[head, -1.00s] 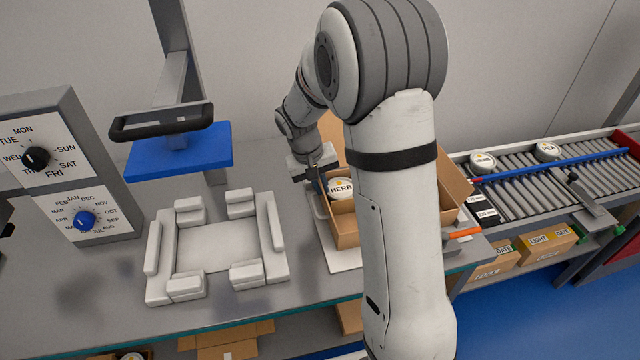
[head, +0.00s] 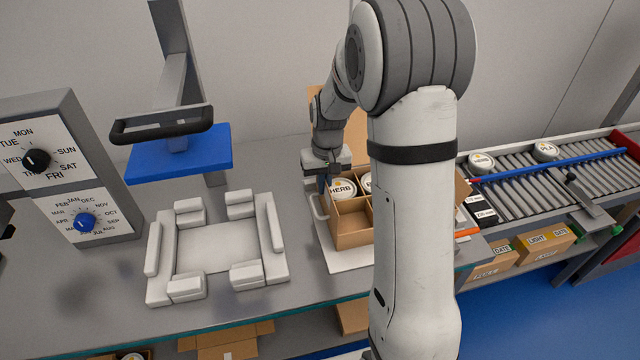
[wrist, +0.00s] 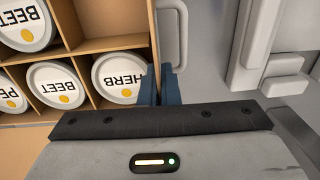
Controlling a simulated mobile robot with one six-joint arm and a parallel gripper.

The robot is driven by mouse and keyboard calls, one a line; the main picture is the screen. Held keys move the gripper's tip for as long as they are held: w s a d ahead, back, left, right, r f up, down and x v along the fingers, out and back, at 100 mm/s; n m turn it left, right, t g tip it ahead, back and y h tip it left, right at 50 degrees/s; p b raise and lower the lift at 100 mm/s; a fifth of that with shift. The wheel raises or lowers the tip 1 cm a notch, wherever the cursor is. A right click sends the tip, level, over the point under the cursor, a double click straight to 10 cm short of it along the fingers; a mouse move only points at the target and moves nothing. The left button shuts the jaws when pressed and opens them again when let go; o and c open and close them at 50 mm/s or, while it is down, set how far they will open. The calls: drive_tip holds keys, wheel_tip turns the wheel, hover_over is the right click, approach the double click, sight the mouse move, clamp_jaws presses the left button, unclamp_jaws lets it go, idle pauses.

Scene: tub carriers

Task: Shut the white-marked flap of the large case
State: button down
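The large case is an open cardboard box (head: 352,241) with dividers, on a white board behind my arm. A HERB tub (head: 342,188) sits in its left compartment; the wrist view shows this HERB tub (wrist: 118,76) beside BEET tubs (wrist: 57,84). A raised brown flap (head: 322,112) stands at the back and another flap (head: 463,192) shows at the right, partly behind my arm. I see no white mark on either. My gripper (head: 325,188) is at the case's left wall by the HERB tub.
A white padded fixture (head: 215,248) lies left of the case. A blue plate (head: 180,155) under a black handle (head: 160,124) overhangs the bench. A dial panel (head: 60,165) stands far left. A roller conveyor (head: 540,180) with tubs runs at the right.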

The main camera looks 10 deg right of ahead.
sight(336, 198)
drive_tip(key=y+b, duration=0.1)
drive_tip(key=d+y+b, duration=0.1)
drive_tip(key=y, duration=0.1)
drive_tip(key=shift+d+f, duration=0.15)
drive_tip(key=shift+f, duration=0.2)
drive_tip(key=y+b, duration=0.1)
drive_tip(key=b, duration=0.1)
drive_tip(key=d+y+b, duration=0.1)
drive_tip(key=y+b, duration=0.1)
drive_tip(key=shift+f+y, duration=0.3)
drive_tip(key=shift+f, duration=0.05)
drive_tip(key=y+b, duration=0.3)
drive_tip(key=d+y+b, duration=0.1)
drive_tip(key=shift+f+y, duration=0.35)
drive_tip(key=shift+y, duration=0.05)
drive_tip(key=c, duration=1.6)
unclamp_jaws()
drive_tip(key=shift+c, duration=0.2)
drive_tip(key=v, duration=0.8)
drive_tip(key=shift+f+b, duration=0.15)
drive_tip(key=shift+b, duration=0.2)
drive_tip(key=shift+c, duration=0.3)
